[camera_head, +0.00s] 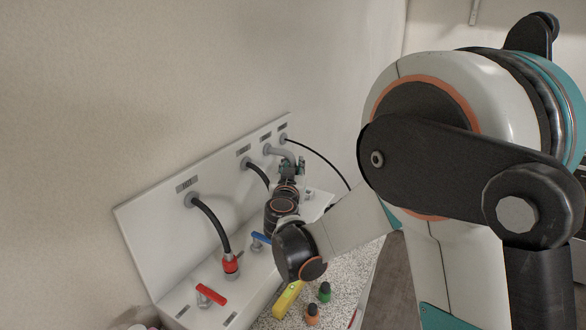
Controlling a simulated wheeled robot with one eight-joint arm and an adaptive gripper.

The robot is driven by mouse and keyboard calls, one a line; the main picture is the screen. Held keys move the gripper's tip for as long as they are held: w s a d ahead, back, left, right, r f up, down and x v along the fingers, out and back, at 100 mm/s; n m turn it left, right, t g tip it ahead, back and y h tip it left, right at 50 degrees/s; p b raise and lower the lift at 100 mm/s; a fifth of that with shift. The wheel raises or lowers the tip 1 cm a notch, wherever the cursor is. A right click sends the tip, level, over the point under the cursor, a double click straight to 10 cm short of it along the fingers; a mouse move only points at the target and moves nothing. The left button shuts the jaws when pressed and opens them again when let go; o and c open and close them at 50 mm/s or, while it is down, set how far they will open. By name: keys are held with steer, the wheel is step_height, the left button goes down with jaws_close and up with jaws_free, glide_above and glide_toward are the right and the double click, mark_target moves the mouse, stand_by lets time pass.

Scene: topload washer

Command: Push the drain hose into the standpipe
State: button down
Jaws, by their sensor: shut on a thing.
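The drain hose looks to be the short grey curved hose (284,152), which leaves the third port of the white back panel and bends down to my gripper. My gripper (300,165) is at the far end of the panel, small and partly hidden by my own wrist. It is shut on the grey hose near its free end. The hose's tip is hidden behind the gripper and wrist. I cannot make out the standpipe; my arm covers the area below the gripper.
A black hose with a red collar (230,263), a red-handled valve (211,294) and a blue-handled valve (261,238) stand nearer. Another black hose (258,173) and a thin black cord (322,160) leave the panel (150,218). A yellow tool (288,299) and green (325,292) and orange (312,315) bottles stand on the speckled counter.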

steer(key=shift+f+b, duration=2.1)
steer(key=shift+f, duration=0.6)
steer(key=shift+r, duration=0.2)
steer(key=shift+r+p, duration=1.65)
steer(key=shift+r, duration=0.6)
stand_by(0.6)
steer(key=shift+f+b, duration=1.7)
steer(key=shift+f, duration=0.6)
